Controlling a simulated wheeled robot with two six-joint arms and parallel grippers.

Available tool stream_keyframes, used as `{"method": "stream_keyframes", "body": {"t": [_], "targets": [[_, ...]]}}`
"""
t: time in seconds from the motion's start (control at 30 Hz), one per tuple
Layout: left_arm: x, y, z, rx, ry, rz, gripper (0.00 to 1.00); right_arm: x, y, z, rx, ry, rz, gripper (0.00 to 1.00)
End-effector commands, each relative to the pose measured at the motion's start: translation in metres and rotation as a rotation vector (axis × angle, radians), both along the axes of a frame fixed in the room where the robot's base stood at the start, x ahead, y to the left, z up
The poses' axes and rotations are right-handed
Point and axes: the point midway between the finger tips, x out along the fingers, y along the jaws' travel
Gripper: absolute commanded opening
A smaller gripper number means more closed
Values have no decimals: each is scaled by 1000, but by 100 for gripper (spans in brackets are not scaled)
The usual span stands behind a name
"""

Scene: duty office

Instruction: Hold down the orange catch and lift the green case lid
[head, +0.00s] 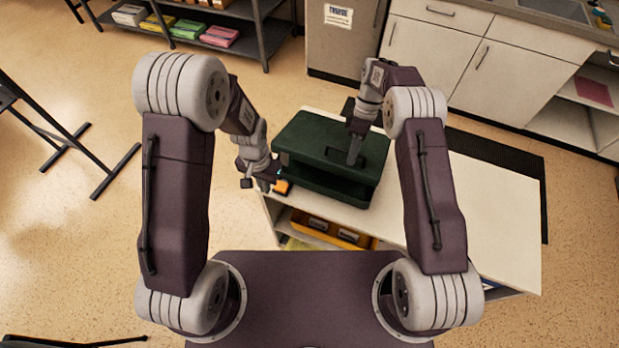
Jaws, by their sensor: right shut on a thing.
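The dark green case (338,188) stands on the left part of a white-topped cabinet. Its lid (305,135) is above the lower part, and a dark gap shows between them along the front. The orange catch (283,187) is at the case's front left corner, partly hidden by my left gripper. My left gripper (266,184) points down right beside the catch; I cannot tell whether it presses on it or whether its fingers are apart. My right gripper (354,158) is over the lid and shut on the lid's handle, which is mostly hidden by the fingers.
The white cabinet top (460,220) is bare to the right of the case. An orange tray (338,232) with grey items sits on the shelf below. White cupboards (510,75) with a sink stand behind. A dark rack (200,30) and open floor lie to the left.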

Motion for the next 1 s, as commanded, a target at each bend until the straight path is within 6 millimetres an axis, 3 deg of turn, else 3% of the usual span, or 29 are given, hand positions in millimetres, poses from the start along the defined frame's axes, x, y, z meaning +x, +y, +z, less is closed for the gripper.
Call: {"method": "stream_keyframes", "body": {"t": [1.0], "targets": [[0, 0, 11, 0, 0, 0, 0, 13, -5, 17, 19, 44, -1, 0]]}}
